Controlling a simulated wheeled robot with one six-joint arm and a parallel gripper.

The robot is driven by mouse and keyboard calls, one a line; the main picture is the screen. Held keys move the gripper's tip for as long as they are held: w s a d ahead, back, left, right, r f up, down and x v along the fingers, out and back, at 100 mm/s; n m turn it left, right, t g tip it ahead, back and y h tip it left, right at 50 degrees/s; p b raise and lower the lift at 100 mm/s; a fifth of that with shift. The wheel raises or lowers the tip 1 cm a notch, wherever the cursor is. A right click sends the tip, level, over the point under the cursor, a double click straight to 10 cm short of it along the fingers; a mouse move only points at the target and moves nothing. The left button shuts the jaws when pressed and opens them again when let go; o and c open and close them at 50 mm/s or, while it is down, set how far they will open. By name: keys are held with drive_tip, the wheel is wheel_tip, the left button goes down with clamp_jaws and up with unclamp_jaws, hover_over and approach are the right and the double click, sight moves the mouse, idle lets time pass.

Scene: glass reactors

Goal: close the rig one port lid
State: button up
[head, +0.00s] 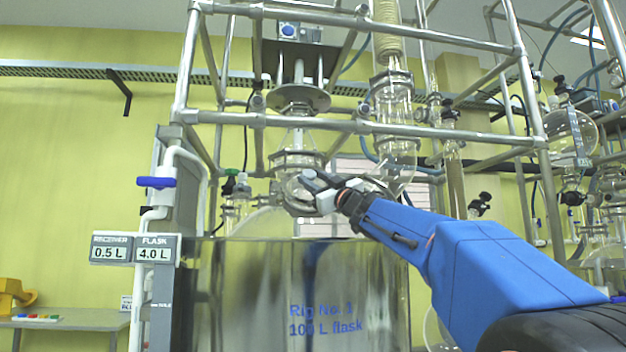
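Rig one is the metal-framed glass reactor. Its steel vessel (275,280) is marked "Rig No. 1 100 L flask". The top of the glass flask (262,222) shows above the vessel rim. My blue arm reaches in from the lower right. My gripper (312,190) is at the glass neck and clamp ring above the flask, overlapping them in the view. The port lid cannot be made out clearly there; the gripper and glass fittings cover that spot. Whether the fingers are open, shut or touching anything does not show.
Frame bars (340,125) cross above and behind my gripper. A glass column (392,110) hangs to its right. A blue-handled valve (157,182) and a display (135,249) reading receiver 0.5 L, flask 4.0 L are at left. A table (75,320) stands at the lower left.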

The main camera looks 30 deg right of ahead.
drive_tip(key=shift+o, duration=1.2)
drive_tip(key=shift+w+f, duration=0.1)
wheel_tip(320, 180, up, 10)
drive_tip(key=shift+r, duration=0.1)
